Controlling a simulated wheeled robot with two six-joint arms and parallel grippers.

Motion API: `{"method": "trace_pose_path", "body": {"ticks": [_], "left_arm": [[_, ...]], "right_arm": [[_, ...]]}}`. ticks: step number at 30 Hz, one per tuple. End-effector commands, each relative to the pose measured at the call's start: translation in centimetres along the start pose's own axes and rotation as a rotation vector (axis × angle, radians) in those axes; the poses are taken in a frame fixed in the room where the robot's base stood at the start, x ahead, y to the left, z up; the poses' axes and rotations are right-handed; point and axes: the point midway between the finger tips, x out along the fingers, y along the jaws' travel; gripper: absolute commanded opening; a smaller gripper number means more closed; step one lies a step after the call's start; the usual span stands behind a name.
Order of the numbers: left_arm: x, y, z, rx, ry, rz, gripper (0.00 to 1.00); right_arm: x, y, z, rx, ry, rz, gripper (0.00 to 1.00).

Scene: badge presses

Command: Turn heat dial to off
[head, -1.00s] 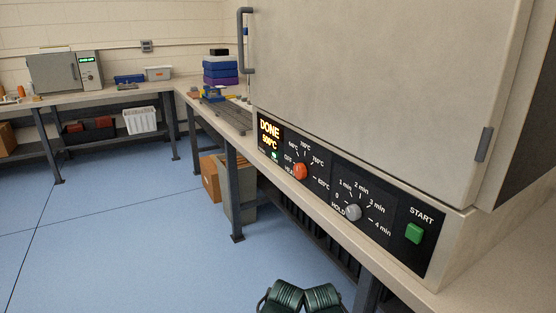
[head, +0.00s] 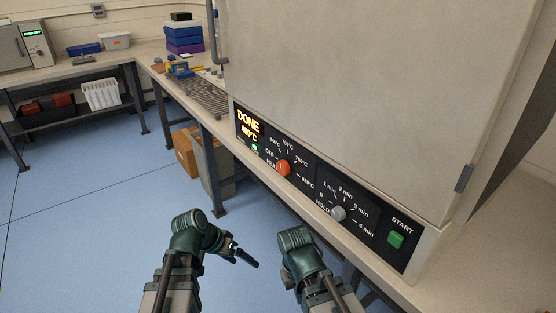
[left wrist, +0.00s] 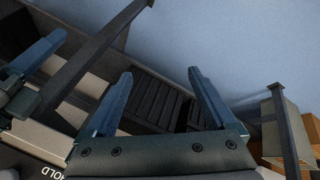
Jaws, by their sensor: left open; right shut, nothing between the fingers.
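The heat dial (head: 283,168) is an orange-red knob on the black panel of the oven, below the lit DONE display (head: 248,123). Its pointer is too small to read; the OFF label is at its upper left. My left gripper (head: 243,256) is left of and below the dial, away from it, over the floor. In the left wrist view its two blue fingers (left wrist: 160,75) are apart and empty. My right gripper (head: 296,237) is below the panel, its fingers hidden in the head view. Part of it seems to show at the left edge of the left wrist view.
The grey hold dial (head: 338,213) and green START button (head: 396,240) are further right on the panel. The bench edge (head: 368,272) runs below the panel. A grey bin (head: 214,165) stands under the bench. The blue floor at left is clear.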

Motion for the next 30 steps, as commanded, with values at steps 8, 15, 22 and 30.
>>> {"method": "trace_pose_path", "body": {"ticks": [8, 15, 22, 30], "left_arm": [[-5.1, 3.1, -8.2, 0.343, 0.482, 0.265, 0.9], [-12.2, 3.2, -13.2, 0.543, 0.911, 0.273, 0.9], [-15.1, 2.7, -14.6, 0.598, 1.066, 0.238, 0.9], [-14.8, 3.2, -15.5, 0.604, 1.072, 0.238, 0.9]], "right_arm": [[0.1, 0.0, 0.0, 0.0, 0.0, 0.0, 0.0], [0.1, 0.0, 0.0, 0.0, 0.0, 0.0, 0.0], [0.0, 0.0, 0.0, 0.0, 0.0, 0.0, 0.0], [0.0, 0.0, 0.0, 0.0, 0.0, 0.0, 0.0]]}}
